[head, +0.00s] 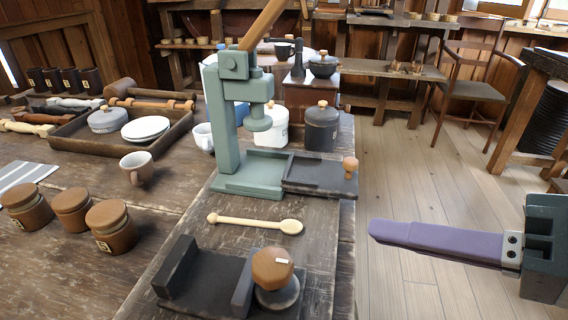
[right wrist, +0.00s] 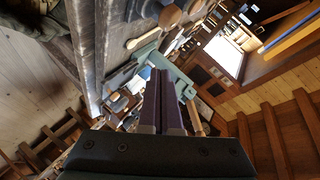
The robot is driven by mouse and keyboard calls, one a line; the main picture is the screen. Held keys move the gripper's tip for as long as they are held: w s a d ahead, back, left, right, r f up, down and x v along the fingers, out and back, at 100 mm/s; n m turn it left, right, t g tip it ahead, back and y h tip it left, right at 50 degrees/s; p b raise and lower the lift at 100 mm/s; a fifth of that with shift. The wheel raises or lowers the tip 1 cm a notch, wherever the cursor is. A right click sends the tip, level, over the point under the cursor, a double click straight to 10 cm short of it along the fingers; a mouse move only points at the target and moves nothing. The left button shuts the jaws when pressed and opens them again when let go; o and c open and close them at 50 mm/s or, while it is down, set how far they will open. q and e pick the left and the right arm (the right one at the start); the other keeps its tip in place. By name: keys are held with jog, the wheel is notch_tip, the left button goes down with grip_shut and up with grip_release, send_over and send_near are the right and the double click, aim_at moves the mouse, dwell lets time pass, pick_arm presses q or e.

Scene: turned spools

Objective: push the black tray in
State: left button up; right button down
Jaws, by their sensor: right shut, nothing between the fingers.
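The black tray (head: 316,174) sits at the foot of the green press (head: 228,130), next to its green base. It sticks out to the right, with a round wooden knob (head: 350,164) at its outer end near the table's right edge. My right gripper (head: 374,230) is shut and empty, its purple fingers pointing left. It is off the table's right side, apart from the tray and to the right of the knob in the head view. Its fingers (right wrist: 161,80) also show in the right wrist view, close together. My left gripper is not in view.
A wooden spoon (head: 255,222) lies in front of the press. A dark stand (head: 205,285) with a wooden-topped tamper (head: 272,268) is at the front. A dark canister (head: 321,128) stands behind the tray. The floor (head: 410,185) right of the table is clear.

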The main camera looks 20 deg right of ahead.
aim_at(315, 182)
jog(key=w+d+f+m+t+h+b, duration=0.25)
jog(key=d+m+b, duration=0.2)
jog(key=d, duration=0.25)
jog(key=w+d+f+m+t+h+b, duration=0.1)
jog(key=d+f+m+t+h+b, duration=0.2)
jog(key=d+m, duration=0.35)
pick_arm(q)
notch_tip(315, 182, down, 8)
jog(key=p, duration=0.2)
jog(key=shift+p, duration=0.35)
pick_arm(e)
jog(key=w+a, duration=0.1)
jog(key=w, duration=0.5)
jog(key=w+a+f, duration=0.1)
jog(key=w+a, duration=0.1)
jog(key=w, duration=0.4)
jog(key=shift+w+a+f+n, duration=0.25)
jog(key=shift+w+n, duration=0.05)
